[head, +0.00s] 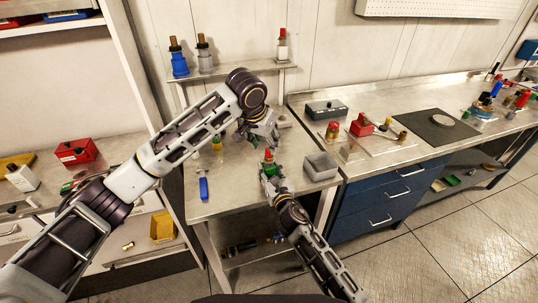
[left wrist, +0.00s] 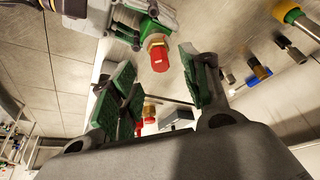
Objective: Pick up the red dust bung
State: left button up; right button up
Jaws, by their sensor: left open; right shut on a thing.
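The red dust bung (head: 268,155) sits on a brass hex fitting (left wrist: 154,41) whose body is held in my right gripper (head: 268,171). In the left wrist view the red bung (left wrist: 160,60) points toward the space between my left fingers. My left gripper (head: 262,134) is open and empty, just above and close to the bung in the head view. In the left wrist view its green-padded fingers (left wrist: 158,88) stand apart on either side, with the bung near the gap and no contact visible. The right fingers partly hide the fitting.
The right bench carries a red box (head: 361,125) and a dark mat (head: 430,137).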

pick_arm(q)
jog(key=shift+x, duration=2.45)
jog(key=shift+d+r, duration=0.1)
jog(key=shift+c, duration=0.2)
jog(key=c, duration=0.8)
